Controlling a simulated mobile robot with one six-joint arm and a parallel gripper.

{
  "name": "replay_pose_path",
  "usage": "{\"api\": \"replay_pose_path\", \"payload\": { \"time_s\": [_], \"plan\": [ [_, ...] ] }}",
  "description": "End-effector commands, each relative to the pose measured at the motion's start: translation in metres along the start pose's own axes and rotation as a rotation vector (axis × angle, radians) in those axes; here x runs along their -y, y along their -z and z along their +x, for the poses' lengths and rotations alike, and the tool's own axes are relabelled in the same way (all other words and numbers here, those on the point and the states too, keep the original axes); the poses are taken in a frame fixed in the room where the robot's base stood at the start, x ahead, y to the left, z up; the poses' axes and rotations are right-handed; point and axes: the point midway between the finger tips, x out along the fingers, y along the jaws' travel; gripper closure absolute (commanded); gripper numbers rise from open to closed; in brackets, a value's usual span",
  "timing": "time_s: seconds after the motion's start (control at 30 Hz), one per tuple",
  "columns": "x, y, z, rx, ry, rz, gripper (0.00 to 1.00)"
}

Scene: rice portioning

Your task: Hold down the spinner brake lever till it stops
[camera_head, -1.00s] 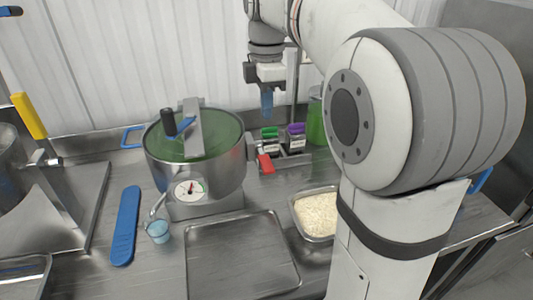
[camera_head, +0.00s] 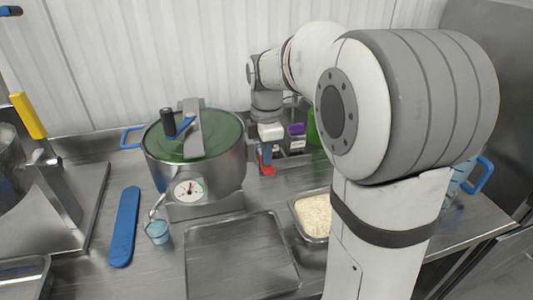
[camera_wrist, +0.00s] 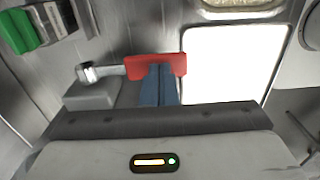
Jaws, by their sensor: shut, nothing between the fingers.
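The spinner (camera_head: 222,170) is a steel drum with a green top, a black-knobbed crank and a round dial (camera_head: 189,190) on its front. The red brake lever (camera_head: 262,166) sits at its right side and is partly hidden by my gripper in the head view. In the wrist view the red lever (camera_wrist: 139,66) lies across the tips of my blue fingers. My gripper (camera_head: 267,155) is shut with nothing between its fingers and points down at the lever. The fingertips appear at or touching the lever; exact contact is hard to tell.
A rice pan (camera_head: 298,214) and an empty steel tray (camera_head: 240,250) stand in front. Boxes with green and purple tops (camera_head: 296,129) stand behind the lever.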

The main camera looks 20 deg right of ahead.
Motion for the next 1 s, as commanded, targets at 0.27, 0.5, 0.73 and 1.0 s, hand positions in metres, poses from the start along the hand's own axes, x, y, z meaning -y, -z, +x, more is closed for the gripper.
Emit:
{"api": "replay_pose_path", "payload": {
  "time_s": [0.27, 0.5, 0.73, 1.0],
  "plan": [
    [0.000, 0.000, 0.002, 0.000, -0.007, 0.000, 1.00],
    [0.003, 0.000, 0.014, 0.000, -0.087, 0.000, 1.00],
    [0.007, 0.000, 0.031, 0.000, -0.233, 0.000, 1.00],
    [0.008, 0.000, 0.043, 0.000, -0.399, 0.000, 1.00]
  ]
}}
